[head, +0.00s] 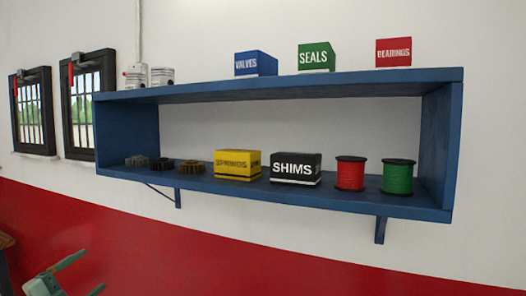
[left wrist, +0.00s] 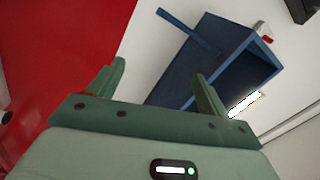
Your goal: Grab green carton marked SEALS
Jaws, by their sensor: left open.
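The green carton marked SEALS (head: 316,57) stands upright on top of the blue wall shelf (head: 280,88), between the blue VALVES carton (head: 255,64) and the red BEARINGS carton (head: 393,52). My left gripper (head: 82,278) is low at the left of the head view, open and empty, well below and left of the shelf. In the left wrist view its two green fingers (left wrist: 160,85) stand apart, with the shelf's end (left wrist: 215,60) beyond them. The SEALS carton cannot be made out there. My right gripper is not in view.
The lower board holds dark gears (head: 163,164), a yellow SPRINGS carton (head: 237,165), a black SHIMS carton (head: 295,168), a red spool (head: 350,173) and a green spool (head: 397,177). Two pistons (head: 148,76) stand on the top at left. Brackets (head: 380,229) jut below.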

